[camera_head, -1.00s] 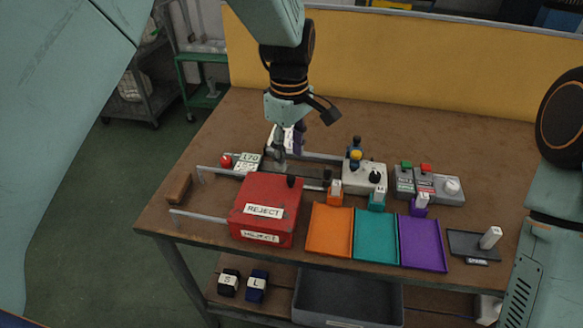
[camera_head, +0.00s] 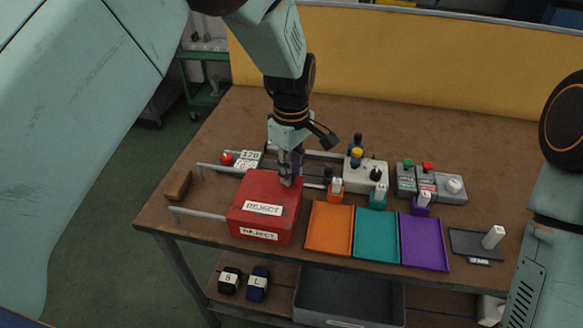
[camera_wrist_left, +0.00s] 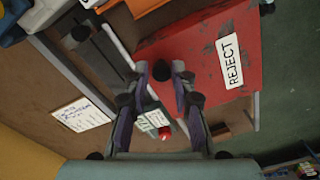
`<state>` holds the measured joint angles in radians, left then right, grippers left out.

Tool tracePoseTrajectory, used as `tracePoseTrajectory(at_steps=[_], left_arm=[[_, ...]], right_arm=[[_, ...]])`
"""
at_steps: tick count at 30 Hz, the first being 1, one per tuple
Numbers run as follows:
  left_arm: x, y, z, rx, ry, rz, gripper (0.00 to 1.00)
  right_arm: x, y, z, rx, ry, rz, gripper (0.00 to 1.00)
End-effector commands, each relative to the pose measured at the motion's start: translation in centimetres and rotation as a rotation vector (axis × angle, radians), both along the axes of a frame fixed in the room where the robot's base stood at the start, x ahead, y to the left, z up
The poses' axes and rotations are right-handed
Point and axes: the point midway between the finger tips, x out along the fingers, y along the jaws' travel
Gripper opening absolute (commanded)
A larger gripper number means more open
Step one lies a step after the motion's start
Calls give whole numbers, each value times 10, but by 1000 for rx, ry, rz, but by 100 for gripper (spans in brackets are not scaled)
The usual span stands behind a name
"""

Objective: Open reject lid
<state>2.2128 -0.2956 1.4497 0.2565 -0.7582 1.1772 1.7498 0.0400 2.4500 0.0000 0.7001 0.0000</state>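The red reject box (camera_head: 262,208) stands at the left front of the table, its lid (camera_head: 262,190) down, with REJECT labels on top and front. My left gripper (camera_head: 289,178) points down at the lid's back right corner and hides the black knob in the head view. In the left wrist view, the dark knob (camera_wrist_left: 161,70) shows between the fingertips of my left gripper (camera_wrist_left: 164,70), which are apart with a gap visible. I cannot tell whether either finger touches it. My right gripper is out of view; only my right arm shows at the right edge.
Orange (camera_head: 330,228), teal (camera_head: 377,236) and purple (camera_head: 424,242) trays lie right of the box. Metal rails (camera_head: 200,215) and a brown block (camera_head: 178,185) are to its left. A control box (camera_head: 365,175) stands behind the trays. A grey bin (camera_head: 348,298) sits below.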

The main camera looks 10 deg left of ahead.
Motion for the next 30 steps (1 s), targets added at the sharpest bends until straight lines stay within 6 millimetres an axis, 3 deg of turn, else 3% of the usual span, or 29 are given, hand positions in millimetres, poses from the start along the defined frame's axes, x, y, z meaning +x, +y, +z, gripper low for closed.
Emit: tracePoseTrajectory(at_steps=[8, 23, 26, 30], left_arm=[[0, 0, 0, 0, 1, 0, 0], [0, 1, 1, 0, -1, 1, 0], [1, 10, 3, -3, 0, 5, 0], [0, 41, 4, -4, 1, 7, 0]], right_arm=[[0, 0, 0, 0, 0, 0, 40], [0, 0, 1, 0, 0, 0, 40], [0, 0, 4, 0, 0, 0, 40], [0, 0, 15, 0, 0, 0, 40]])
